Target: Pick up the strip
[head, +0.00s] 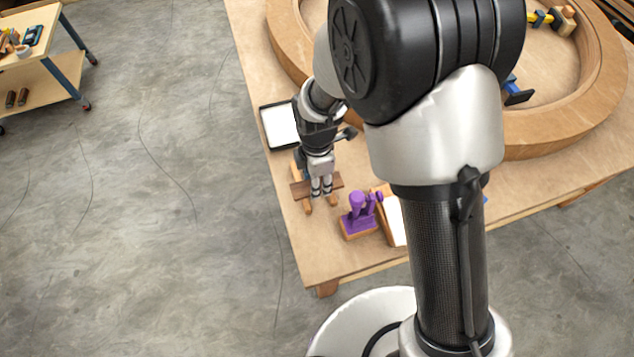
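A short dark-brown wooden strip (299,189) lies crosswise on light wooden supports (307,207) near the left edge of the workbench. My gripper (321,191) points down at the middle of the strip, and its fingers hide that part. The two fingers look slightly apart, but the view is too small to tell whether they are closed on the strip. The strip's two ends show on either side of the fingers.
The workbench (290,240) carries a large curved wooden form (560,132) behind my arm. A purple tool on a wooden block (358,216) stands right of the strip. A black-rimmed tray (266,128) lies behind it. A cart (50,75) stands far left; the floor between is clear.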

